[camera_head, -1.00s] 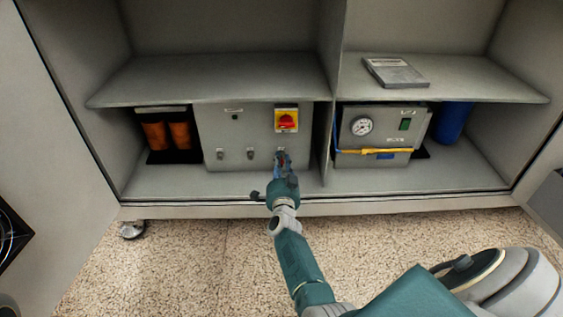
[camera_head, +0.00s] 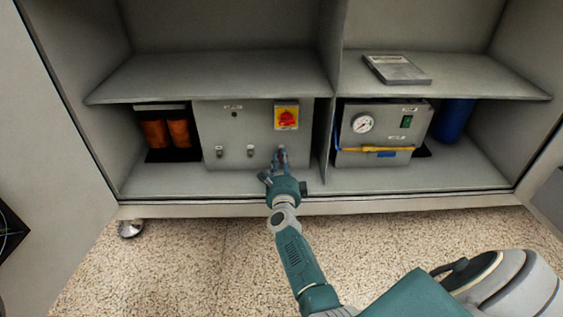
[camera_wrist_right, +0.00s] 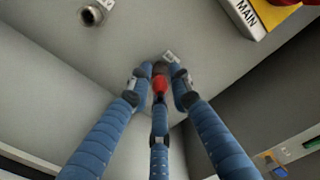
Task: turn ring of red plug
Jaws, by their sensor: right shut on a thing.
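My right gripper (camera_head: 281,156) reaches into the lower left bay of the cabinet, at the lower right of the grey control box (camera_head: 235,136). In the right wrist view its blue fingers (camera_wrist_right: 160,82) are closed around the red plug (camera_wrist_right: 160,85), which sits at the box face between the fingertips. The plug's ring is mostly hidden by the fingers. In the head view the gripper covers the plug. My left gripper is not in view.
A red and yellow main switch (camera_head: 286,116) is above the gripper. Two bare sockets (camera_head: 251,150) (camera_head: 219,151) are to its left. A gauge box (camera_head: 383,134) stands beyond the divider (camera_head: 329,120). A shelf (camera_head: 210,77) is overhead.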

